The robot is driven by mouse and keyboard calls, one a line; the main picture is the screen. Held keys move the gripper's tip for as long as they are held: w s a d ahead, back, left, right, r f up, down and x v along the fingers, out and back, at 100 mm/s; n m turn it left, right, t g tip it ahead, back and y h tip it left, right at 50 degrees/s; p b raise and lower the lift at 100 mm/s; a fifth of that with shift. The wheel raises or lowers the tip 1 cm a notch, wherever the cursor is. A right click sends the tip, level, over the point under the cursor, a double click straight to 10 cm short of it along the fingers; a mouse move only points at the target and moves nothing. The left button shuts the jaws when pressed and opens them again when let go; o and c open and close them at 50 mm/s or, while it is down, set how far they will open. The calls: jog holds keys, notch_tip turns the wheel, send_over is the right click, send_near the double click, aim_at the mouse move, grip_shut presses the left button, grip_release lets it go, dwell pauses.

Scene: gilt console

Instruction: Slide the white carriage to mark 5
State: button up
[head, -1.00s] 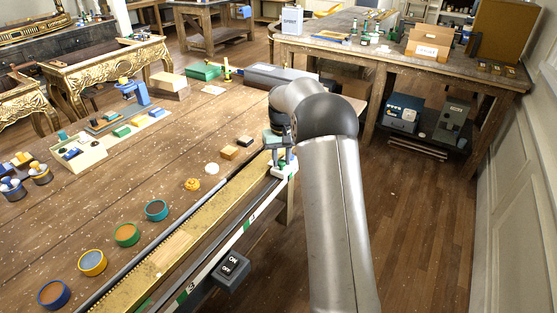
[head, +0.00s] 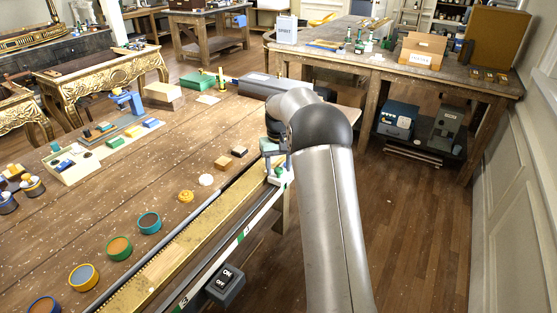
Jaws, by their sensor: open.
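The white carriage (head: 276,180) sits on the long rail (head: 212,254) at the right edge of the table, near the rail's far end. A green part shows on it. My gripper (head: 276,164) is directly above the carriage, fingers pointing down at its top. It is open; I cannot tell whether the fingers touch the carriage. My arm hides part of the area behind and to the right. Green marks with small numerals run along the rail's white strip; one mark (head: 242,235) is nearer to me than the carriage. I cannot make out a mark 5.
A switch box (head: 226,287) marked ON and OFF hangs beside the rail. Several round bowls, including a teal one (head: 148,222), stand left of the rail. A tan block (head: 223,163) and a dark-topped block (head: 239,151) lie near its far end. Floor shows at right.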

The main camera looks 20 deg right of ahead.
aim_at(278, 169)
notch_tip(278, 169, up, 17)
jog(key=shift+r+b, duration=0.2)
jog(key=shift+b, duration=0.25)
dwell(0.3)
jog(key=s+a+n, duration=0.1)
jog(key=s+a, duration=0.9)
jog(key=s, duration=0.6)
jog(key=s+a+f, duration=0.2)
jog(key=s+f, duration=0.4)
jog(key=s, duration=0.5)
jog(key=s+a+f, duration=0.3)
jog(key=s+f, duration=0.3)
jog(key=s, duration=0.6)
jog(key=shift+a+f+n+t, duration=0.15)
jog(key=shift+a+n+t, duration=0.2)
jog(key=shift+n+t, duration=0.05)
